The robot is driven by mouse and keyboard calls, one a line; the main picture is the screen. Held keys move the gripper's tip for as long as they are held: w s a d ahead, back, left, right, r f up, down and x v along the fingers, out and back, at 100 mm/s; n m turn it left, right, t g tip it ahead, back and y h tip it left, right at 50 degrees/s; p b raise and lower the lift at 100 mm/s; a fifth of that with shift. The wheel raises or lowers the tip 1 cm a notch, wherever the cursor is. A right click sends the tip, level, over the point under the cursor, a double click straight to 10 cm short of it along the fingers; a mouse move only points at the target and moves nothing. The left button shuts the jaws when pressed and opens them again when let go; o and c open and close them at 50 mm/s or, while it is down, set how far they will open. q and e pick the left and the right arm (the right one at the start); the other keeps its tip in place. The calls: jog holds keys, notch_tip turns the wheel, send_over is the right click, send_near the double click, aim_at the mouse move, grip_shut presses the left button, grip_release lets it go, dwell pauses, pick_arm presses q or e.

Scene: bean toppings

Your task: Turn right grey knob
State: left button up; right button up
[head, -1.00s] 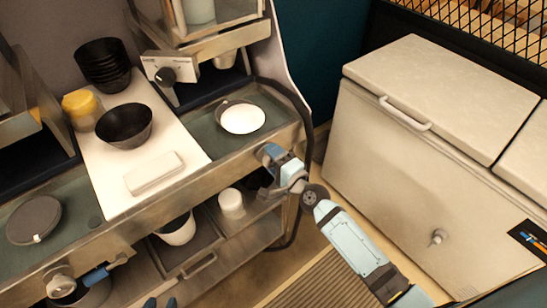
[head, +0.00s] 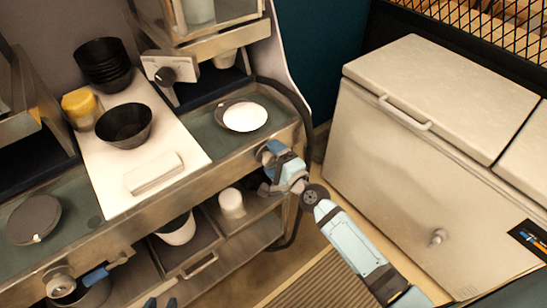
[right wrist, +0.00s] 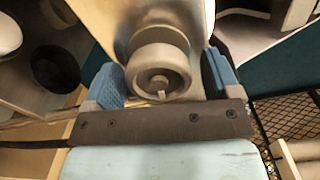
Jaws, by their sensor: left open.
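The right grey knob (right wrist: 160,66) is round with a small pointer and sits on the metal front panel in the right wrist view. My right gripper (right wrist: 167,84) has its two blue fingers on either side of the knob, with a visible gap at the right finger. In the head view, my right gripper (head: 268,157) is at the right end of the counter's front edge and mostly hides the knob. Another grey knob (head: 60,284) is at the lower left of that front.
A grey plate with a white dish (head: 244,117) rests above the right knob. A white cutting board (head: 107,185) carries a dark bowl (head: 124,124). A shelf below holds a white cup (head: 231,202). A white chest (head: 405,190) stands right, with floor between.

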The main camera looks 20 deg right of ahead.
jog(key=b+v, duration=0.2)
jog(key=v, duration=1.1)
jog(key=shift+s, duration=0.4)
jog(key=shift+d, duration=0.1)
jog(key=s+a+f+n+g+h+p, duration=0.1)
jog(key=s+f+n+g+p, duration=0.2)
jog(key=s+n, duration=0.3)
jog(key=s+a+f+n+g+h+p, duration=0.1)
jog(key=s+n, duration=0.5)
jog(key=n, duration=0.6)
notch_tip(320, 180, down, 3)
jog(key=g+h+p, duration=0.1)
jog(key=g+p, duration=0.1)
jog(key=p, duration=0.1)
jog(key=shift+s+r+n+p, duration=0.15)
jog(key=shift+s+n+p, duration=0.1)
jog(key=shift+n+p, duration=0.15)
